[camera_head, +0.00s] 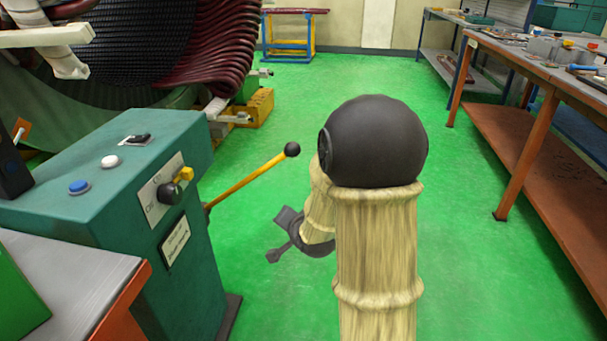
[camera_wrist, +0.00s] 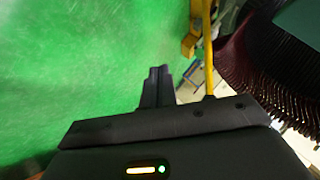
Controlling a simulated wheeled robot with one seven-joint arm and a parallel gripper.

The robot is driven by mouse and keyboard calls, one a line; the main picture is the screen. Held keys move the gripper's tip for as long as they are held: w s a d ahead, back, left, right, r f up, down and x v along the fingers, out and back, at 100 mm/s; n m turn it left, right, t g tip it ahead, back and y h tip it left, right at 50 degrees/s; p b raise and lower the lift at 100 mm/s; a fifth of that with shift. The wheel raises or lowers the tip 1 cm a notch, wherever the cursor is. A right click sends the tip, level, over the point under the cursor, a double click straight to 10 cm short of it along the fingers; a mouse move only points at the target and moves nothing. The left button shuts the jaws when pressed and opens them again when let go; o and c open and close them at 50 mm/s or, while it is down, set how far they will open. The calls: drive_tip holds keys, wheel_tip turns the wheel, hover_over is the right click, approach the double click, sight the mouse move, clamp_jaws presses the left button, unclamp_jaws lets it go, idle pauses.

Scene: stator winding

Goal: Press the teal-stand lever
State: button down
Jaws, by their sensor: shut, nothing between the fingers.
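The teal stand (camera_head: 120,190) stands at the left in the head view, with buttons and a rotary switch on it. Its lever (camera_head: 245,182) is a yellow rod with a black ball knob (camera_head: 292,149), slanting up and to the right from the stand's side. My gripper (camera_head: 272,256) is below and right of the lever in the head view, apart from it in the picture. In the wrist view the fingers of my gripper (camera_wrist: 157,72) are together and empty. The yellow lever rod (camera_wrist: 207,45) runs just right of them there; the knob is not visible in that view.
A metal-topped table (camera_head: 75,285) is at the lower left. The large stator (camera_head: 150,45) with dark red windings is at the upper left, also in the wrist view (camera_wrist: 255,75). Workbenches (camera_head: 540,70) line the right. The green floor (camera_head: 470,260) around my arm is clear.

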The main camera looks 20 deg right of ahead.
drive_tip(key=w+d+m+t+h+b, duration=0.1)
drive_tip(key=w+d+m+t+b, duration=0.1)
drive_tip(key=d+m+t, duration=0.3)
drive_tip(key=w+d+m+t+h+b, duration=0.1)
drive_tip(key=w+d+m+t+b, duration=0.1)
drive_tip(key=d+m+t+b, duration=0.2)
drive_tip(key=d+m+t, duration=0.1)
drive_tip(key=d+m, duration=0.2)
drive_tip(key=m, duration=0.3)
drive_tip(key=shift+d+f+t, duration=0.15)
drive_tip(key=shift+t, duration=0.25)
drive_tip(key=a+b+x, duration=0.1)
drive_tip(key=b+x, duration=0.2)
drive_tip(key=x, duration=0.3)
drive_tip(key=a+r+b+x, duration=0.1)
drive_tip(key=b+x, duration=0.2)
drive_tip(key=x, duration=0.4)
drive_tip(key=shift+a+r, duration=0.2)
drive_tip(key=shift+a, duration=0.1)
drive_tip(key=shift+s, duration=0.1)
